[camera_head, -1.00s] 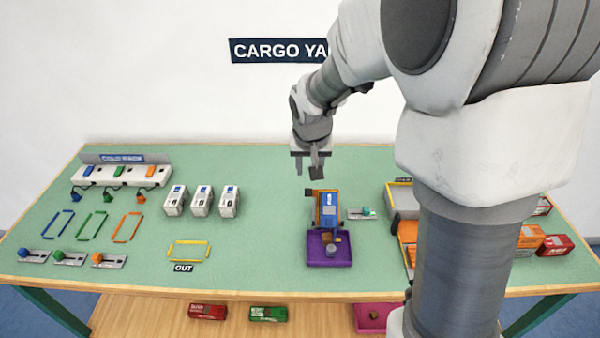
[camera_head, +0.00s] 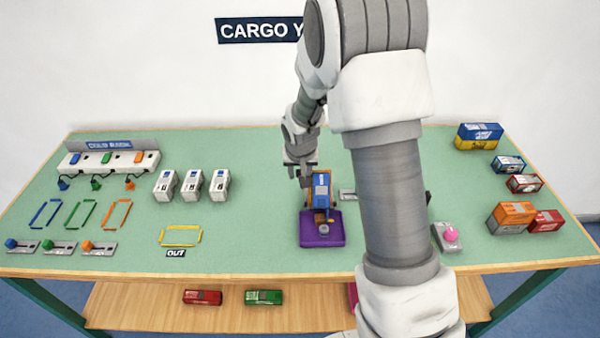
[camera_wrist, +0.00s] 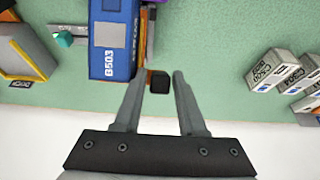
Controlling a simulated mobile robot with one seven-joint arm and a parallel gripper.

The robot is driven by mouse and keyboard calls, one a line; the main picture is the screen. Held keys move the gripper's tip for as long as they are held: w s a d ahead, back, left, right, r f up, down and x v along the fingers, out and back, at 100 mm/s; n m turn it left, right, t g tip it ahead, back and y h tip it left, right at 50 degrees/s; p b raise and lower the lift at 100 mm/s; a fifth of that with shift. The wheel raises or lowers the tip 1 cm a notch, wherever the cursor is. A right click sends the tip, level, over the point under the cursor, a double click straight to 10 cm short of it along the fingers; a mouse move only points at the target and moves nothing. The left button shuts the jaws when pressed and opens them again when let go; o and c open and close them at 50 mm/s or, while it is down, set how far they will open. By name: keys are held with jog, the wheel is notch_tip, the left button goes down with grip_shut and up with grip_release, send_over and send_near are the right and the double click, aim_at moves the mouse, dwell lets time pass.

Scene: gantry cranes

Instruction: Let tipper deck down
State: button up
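The tipper deck (camera_head: 308,191) is a narrow orange frame at the table's middle, mostly covered by a blue container (camera_head: 321,184). The container is marked B503 in the wrist view (camera_wrist: 112,68). The deck appears tilted up at its far end, towards the purple tray (camera_head: 322,241) in front. A black knob (camera_wrist: 158,83) sticks out at the deck's far end. My gripper (camera_head: 302,177) is open there. In the wrist view its fingertips (camera_wrist: 159,76) stand on either side of the knob, with gaps visible. The knob is hidden in the head view.
A small slider with a teal knob (camera_wrist: 64,39) lies beside the deck. Several white containers (camera_head: 191,185) stand to the left. A yellow outline (camera_head: 181,236) marks the table at front left. My arm hides part of the table to the right.

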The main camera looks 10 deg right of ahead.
grip_shut()
dwell(1.4)
